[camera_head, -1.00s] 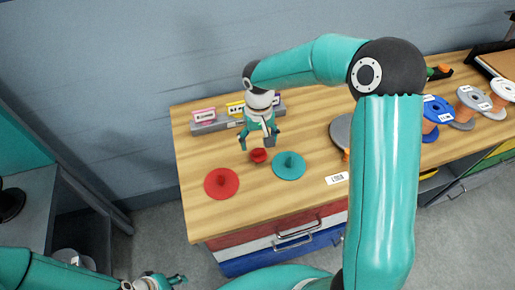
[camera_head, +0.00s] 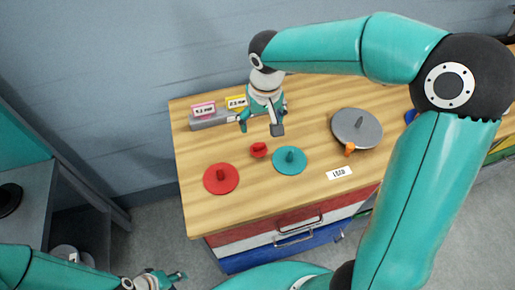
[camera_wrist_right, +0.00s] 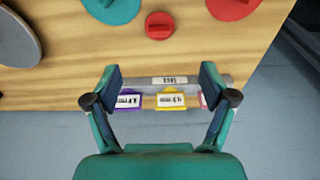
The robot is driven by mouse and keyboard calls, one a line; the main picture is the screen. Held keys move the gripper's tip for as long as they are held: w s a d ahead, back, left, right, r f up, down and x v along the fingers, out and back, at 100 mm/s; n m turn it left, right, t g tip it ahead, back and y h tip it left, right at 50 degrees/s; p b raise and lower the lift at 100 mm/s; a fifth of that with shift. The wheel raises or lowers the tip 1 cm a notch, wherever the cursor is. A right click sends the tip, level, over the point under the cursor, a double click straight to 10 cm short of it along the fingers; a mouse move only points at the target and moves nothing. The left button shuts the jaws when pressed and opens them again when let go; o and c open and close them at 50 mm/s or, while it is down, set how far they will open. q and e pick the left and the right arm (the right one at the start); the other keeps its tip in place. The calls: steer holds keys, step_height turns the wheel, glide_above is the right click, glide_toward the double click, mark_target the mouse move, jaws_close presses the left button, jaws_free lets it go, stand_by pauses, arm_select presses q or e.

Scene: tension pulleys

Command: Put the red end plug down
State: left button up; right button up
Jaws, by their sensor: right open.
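The red end plug (camera_head: 259,149) is a small red piece standing on the wooden table top, between the red disc (camera_head: 221,178) and the teal disc (camera_head: 289,160). It also shows at the top of the right wrist view (camera_wrist_right: 159,26). My right gripper (camera_head: 260,126) is open and empty above the table, a little behind the plug and apart from it. In the right wrist view its fingers (camera_wrist_right: 160,83) are spread wide with nothing between them. My left gripper (camera_head: 166,279) is low at the bottom left, away from the table; its finger gap is too small to judge.
A grey rack with pink (camera_head: 203,109) and yellow (camera_head: 236,103) labelled cards stands at the table's back edge. A grey disc (camera_head: 357,128) with an orange knob lies to the right, near a white LEAD label (camera_head: 339,173). Coloured drawers (camera_head: 290,239) are below the table's front edge.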

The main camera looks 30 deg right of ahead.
glide_above(259, 144)
steer(key=s, duration=0.1)
steer(key=f, duration=0.7)
steer(key=shift+s+a, duration=0.15)
steer(key=shift+a, duration=0.05)
steer(key=shift+w+d+f+p, duration=0.15)
steer(key=shift+w+f, duration=0.1)
steer(key=shift+f, duration=0.8)
steer(key=shift+w+a+f+p, duration=0.1)
steer(key=shift+w+f+p, duration=0.1)
steer(key=shift+f, duration=0.8)
steer(key=shift+w+d+f+p, duration=0.1)
steer(key=shift+w+f, duration=0.15)
steer(key=shift+f, duration=0.8)
steer(key=shift+c, duration=0.3)
steer(key=c, duration=0.9)
steer(key=shift+r, duration=0.15)
step_height(259, 144, up, 20)
steer(key=shift+f, duration=0.1)
